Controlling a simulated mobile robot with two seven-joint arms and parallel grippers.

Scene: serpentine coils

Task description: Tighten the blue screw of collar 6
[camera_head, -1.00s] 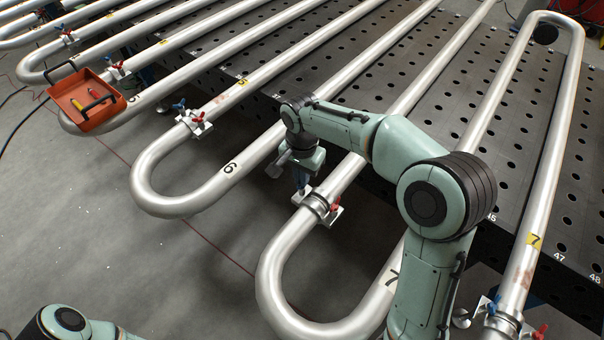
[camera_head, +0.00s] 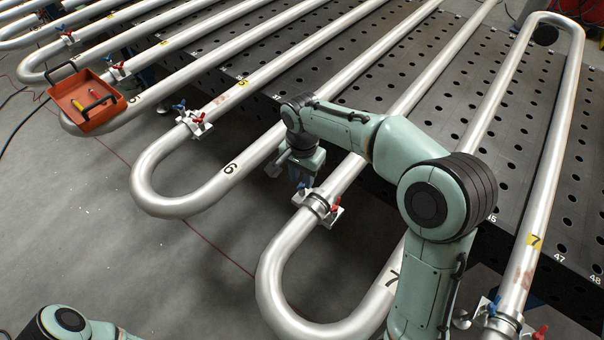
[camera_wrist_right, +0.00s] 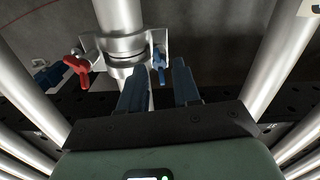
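My right gripper (camera_head: 303,186) hangs over a pipe collar (camera_head: 317,205) on the bend marked with a black 7. No number tag shows beside this collar. In the right wrist view, the gripper (camera_wrist_right: 159,72) is open, its two dark blue fingers apart. The blue screw (camera_wrist_right: 158,61) shows in the gap between the fingertips, at or just beyond them; I cannot tell whether they touch it. The collar's (camera_wrist_right: 124,58) red screw (camera_wrist_right: 77,66) is on its other side, and shows in the head view (camera_head: 335,210).
Other collars sit at the left (camera_head: 194,122) and lower right (camera_head: 497,322). An orange tray (camera_head: 98,125) with small tools is at far left. Silver pipes run over a perforated dark table (camera_head: 515,150). Grey floor (camera_head: 90,230) is open at lower left.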

